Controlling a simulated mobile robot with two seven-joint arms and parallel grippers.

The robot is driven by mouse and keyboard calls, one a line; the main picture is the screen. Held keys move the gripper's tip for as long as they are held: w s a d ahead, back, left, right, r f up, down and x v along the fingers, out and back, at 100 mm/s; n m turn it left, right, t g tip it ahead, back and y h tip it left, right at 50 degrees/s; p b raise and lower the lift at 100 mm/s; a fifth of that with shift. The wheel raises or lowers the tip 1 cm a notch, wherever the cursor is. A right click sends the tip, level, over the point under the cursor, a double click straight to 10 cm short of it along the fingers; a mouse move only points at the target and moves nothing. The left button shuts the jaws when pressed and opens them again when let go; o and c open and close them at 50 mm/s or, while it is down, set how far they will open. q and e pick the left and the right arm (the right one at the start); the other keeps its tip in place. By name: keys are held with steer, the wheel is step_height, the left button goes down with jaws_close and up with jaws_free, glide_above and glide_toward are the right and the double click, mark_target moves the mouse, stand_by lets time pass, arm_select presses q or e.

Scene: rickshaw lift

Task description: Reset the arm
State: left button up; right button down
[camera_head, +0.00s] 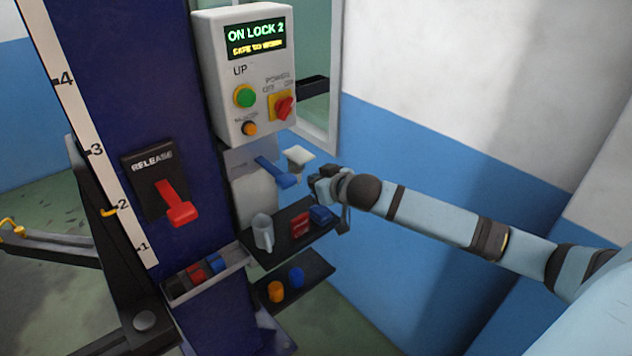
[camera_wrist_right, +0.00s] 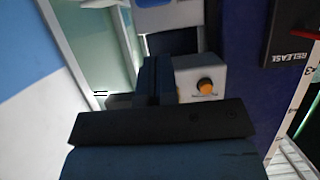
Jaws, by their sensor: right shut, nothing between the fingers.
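My right arm comes in from the right in the head view. Its gripper (camera_head: 318,187) is shut and empty, just right of the blue lever (camera_head: 277,173) and above the small shelf. I cannot tell whether it touches anything. In the right wrist view the shut fingers (camera_wrist_right: 152,75) point toward the control box (camera_wrist_right: 203,78), left of its orange button (camera_wrist_right: 205,86). The control box (camera_head: 243,75) reads "ON LOCK 2" and has a green button (camera_head: 245,96) and a red rotary switch (camera_head: 284,107). My left gripper is not in view.
A blue column (camera_head: 135,60) carries a red release lever (camera_head: 174,203). A black shelf (camera_head: 285,240) holds a grey mug (camera_head: 263,233) and red and blue items. A lower shelf (camera_head: 305,277) holds orange and blue pieces. A blue-white wall (camera_head: 420,130) stands behind my arm.

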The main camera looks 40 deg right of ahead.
stand_by(0.4)
steer(key=s+a+f+n+g+y, duration=0.1)
steer(key=s+a+f, duration=0.45)
steer(key=f, duration=0.25)
steer(key=s+a+f+g+y, duration=0.1)
steer(key=s+a+f, duration=0.4)
steer(key=s+f, duration=0.15)
steer(key=s+a+f, duration=0.4)
steer(key=s+f, duration=0.1)
steer(key=s, duration=0.4)
steer(key=s+a+f, duration=0.4)
steer(key=s+f, duration=0.1)
steer(key=s, duration=0.3)
steer(key=shift+s+f+n, duration=0.25)
steer(key=shift+s+n, duration=0.1)
steer(key=shift+n, duration=0.05)
